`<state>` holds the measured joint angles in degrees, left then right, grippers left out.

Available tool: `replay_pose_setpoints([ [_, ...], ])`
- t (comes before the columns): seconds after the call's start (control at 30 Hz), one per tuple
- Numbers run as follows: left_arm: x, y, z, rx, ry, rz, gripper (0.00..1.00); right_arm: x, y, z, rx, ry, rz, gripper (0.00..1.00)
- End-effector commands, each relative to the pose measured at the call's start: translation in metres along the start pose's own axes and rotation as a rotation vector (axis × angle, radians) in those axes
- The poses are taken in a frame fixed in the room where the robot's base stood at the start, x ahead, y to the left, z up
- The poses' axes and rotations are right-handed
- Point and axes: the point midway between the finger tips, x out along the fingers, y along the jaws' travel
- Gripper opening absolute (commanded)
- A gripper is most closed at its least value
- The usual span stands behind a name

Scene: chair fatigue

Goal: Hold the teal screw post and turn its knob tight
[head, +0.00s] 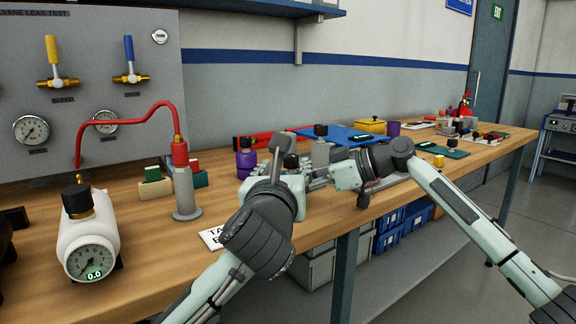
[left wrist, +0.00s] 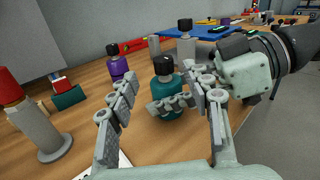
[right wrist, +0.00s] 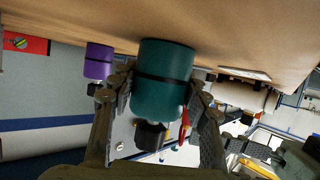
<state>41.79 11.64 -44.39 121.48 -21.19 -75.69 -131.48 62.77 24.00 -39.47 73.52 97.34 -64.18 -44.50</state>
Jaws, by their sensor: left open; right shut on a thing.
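The teal screw post (left wrist: 170,112) stands on the wooden bench with its black knob (left wrist: 163,65) on top. My right gripper (right wrist: 160,85) is shut on the post's teal body, one finger on each side. The right wrist view is upside down, and the knob (right wrist: 150,135) hangs below the fingers there. My left gripper (left wrist: 165,82) is open and empty. In the left wrist view its fingers frame the knob from the near side without visibly touching it. In the head view my left arm and gripper hide most of the post.
A purple post (head: 246,163) stands close behind, with grey posts (left wrist: 186,45) farther along. A grey cylinder with a red top (head: 185,185) and a white gauge bottle (head: 88,235) stand left. A white label card (head: 212,238) lies near the bench's front edge.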

Motion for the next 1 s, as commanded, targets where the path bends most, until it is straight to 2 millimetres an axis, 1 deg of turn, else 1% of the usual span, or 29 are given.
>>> replay_pose_setpoints([
  [0.07,0.002,0.004,0.006,-0.134,0.018,0.007,0.49,0.000,0.000,0.001,0.001,-0.002,0.000,0.00],
  [0.17,0.004,0.011,0.014,-0.405,0.059,0.023,0.49,0.000,0.000,0.001,0.001,-0.002,0.000,0.00],
  [0.2,0.005,0.014,0.018,-0.536,0.079,0.032,0.49,0.000,0.000,0.001,0.001,-0.002,0.000,0.00],
  [0.27,0.006,0.019,0.023,-0.744,0.111,0.049,0.49,0.000,0.000,0.001,0.001,-0.002,0.000,0.00],
  [0.3,0.006,0.021,0.025,-0.883,0.134,0.062,0.49,0.000,0.000,0.001,0.001,-0.002,0.000,0.00],
  [0.37,0.006,0.025,0.029,-1.091,0.168,0.084,0.49,0.000,0.000,0.001,0.001,-0.002,0.000,0.00],
  [0.4,0.005,0.028,0.031,-1.228,0.191,0.101,0.49,0.000,0.000,0.001,0.001,-0.001,0.000,0.00],
  [0.57,0.001,0.033,0.038,-1.768,0.291,0.187,0.49,0.000,0.000,0.001,0.001,-0.001,0.000,0.00],
  [0.6,-0.001,0.034,0.040,-1.900,0.318,0.214,0.49,0.000,0.000,0.001,0.001,-0.001,0.000,0.00],
  [0.7,-0.005,0.035,0.042,-2.207,0.386,0.295,0.49,0.000,0.000,0.001,0.001,-0.001,0.000,0.00],
  [0.8,-0.011,0.035,0.044,-2.466,0.448,0.381,0.49,0.000,0.000,0.001,0.001,-0.001,0.000,0.00],
  [0.9,-0.015,0.035,0.046,-2.660,0.498,0.463,0.49,0.000,0.000,0.001,0.001,-0.001,0.000,0.00],
  [1.0,-0.019,0.034,0.047,-2.786,0.532,0.526,0.49,0.000,0.000,0.001,0.001,-0.001,0.000,0.00],
])
